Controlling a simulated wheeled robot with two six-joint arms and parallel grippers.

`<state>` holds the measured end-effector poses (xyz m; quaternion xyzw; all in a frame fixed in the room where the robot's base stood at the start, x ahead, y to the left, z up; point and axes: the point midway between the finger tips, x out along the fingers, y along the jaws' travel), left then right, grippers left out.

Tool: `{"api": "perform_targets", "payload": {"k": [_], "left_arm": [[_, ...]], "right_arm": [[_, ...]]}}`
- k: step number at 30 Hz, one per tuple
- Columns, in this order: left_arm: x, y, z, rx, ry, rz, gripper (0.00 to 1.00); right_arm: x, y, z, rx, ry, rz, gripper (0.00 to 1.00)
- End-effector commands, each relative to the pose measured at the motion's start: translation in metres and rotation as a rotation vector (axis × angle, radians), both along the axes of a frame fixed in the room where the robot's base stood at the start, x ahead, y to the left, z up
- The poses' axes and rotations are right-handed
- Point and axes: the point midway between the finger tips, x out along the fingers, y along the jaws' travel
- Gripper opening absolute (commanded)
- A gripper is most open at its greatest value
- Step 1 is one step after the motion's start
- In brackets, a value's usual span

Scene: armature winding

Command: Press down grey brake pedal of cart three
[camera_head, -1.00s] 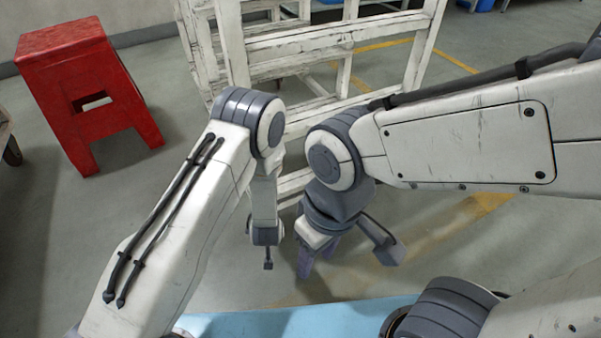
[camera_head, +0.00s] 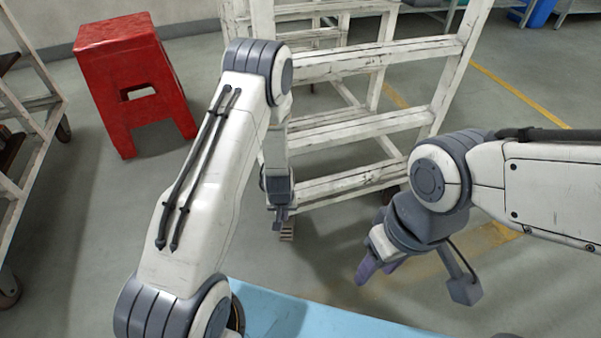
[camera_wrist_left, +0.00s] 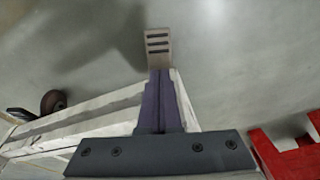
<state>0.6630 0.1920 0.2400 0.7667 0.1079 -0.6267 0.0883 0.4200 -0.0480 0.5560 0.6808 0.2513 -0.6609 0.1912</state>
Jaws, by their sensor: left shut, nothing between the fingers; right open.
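The brake pedal (camera_head: 287,233), a small grey-beige plate with dark slots, sticks out at the foot of a white worn cart (camera_head: 375,125). It also shows in the left wrist view (camera_wrist_left: 158,43), just beyond the fingertips. My left gripper (camera_head: 279,224) points down at the cart's lower corner, right by the pedal. Its fingers are shut and empty in the left wrist view (camera_wrist_left: 159,76); I cannot tell whether they touch the pedal. My right gripper (camera_head: 375,270) is open and empty, to the right of the pedal. No cart number is readable.
A red stool (camera_head: 135,80) stands left of the cart. Another white rack (camera_head: 35,150) on wheels is at the left edge. A light blue surface (camera_head: 300,318) lies at the front. Grey floor is free between the stool and cart.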

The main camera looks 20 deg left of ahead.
Motion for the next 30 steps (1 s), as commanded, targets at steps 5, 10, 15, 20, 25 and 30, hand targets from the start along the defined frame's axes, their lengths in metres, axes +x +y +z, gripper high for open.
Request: {"api": "perform_targets", "payload": {"k": [5,10,15,20,25,30], "left_arm": [[-0.006,-0.002,0.040,0.000,-0.002,0.002,0.00],[-0.013,-0.004,0.073,0.001,-0.002,0.000,0.00],[-0.019,-0.006,0.107,0.000,-0.001,-0.001,0.00],[-0.018,-0.020,0.135,-0.014,0.001,-0.038,0.00],[-0.019,-0.032,0.166,-0.026,0.005,-0.073,0.00],[-0.021,-0.043,0.190,-0.036,0.010,-0.104,0.00]], "right_arm": [[0.000,0.000,0.026,0.000,0.000,0.000,0.50],[0.000,0.000,0.046,0.000,0.000,0.000,0.50],[0.000,0.000,0.066,0.000,0.000,0.000,0.50],[0.000,0.000,0.080,0.000,0.000,0.000,0.50],[0.000,0.000,0.097,0.000,0.000,0.000,0.50],[0.000,0.000,0.110,0.000,0.000,0.000,0.50]]}}
